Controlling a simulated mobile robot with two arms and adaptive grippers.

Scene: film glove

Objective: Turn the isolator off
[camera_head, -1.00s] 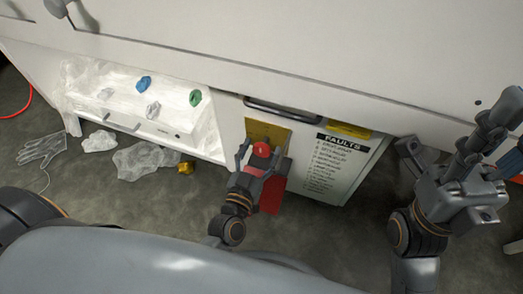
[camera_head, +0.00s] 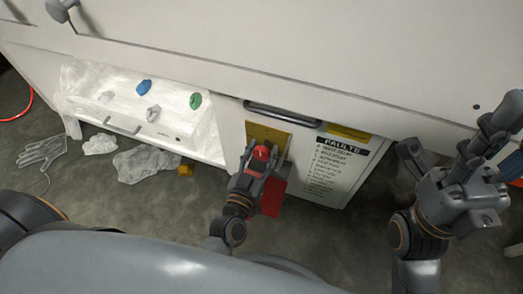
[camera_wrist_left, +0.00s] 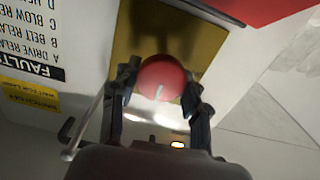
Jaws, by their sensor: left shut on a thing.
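The isolator's red round knob (camera_head: 262,152) sits on a yellow plate (camera_head: 268,134) on the front of the white cabinet. The knob also shows in the left wrist view (camera_wrist_left: 163,78), with a pale mark on its face, in front of the yellow plate (camera_wrist_left: 190,22). My left gripper (camera_head: 258,158) is at the knob. In the left wrist view its two fingers (camera_wrist_left: 163,92) are on either side of the knob and shut on it.
A metal bar handle (camera_head: 283,114) runs above the yellow plate. A faults label (camera_head: 335,160) is to its right. A red panel (camera_head: 272,198) is below. At left, an open tray (camera_head: 105,125) holds blue, green and clear pieces. Plastic film (camera_head: 147,163) and a clear glove (camera_head: 42,150) lie on the floor.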

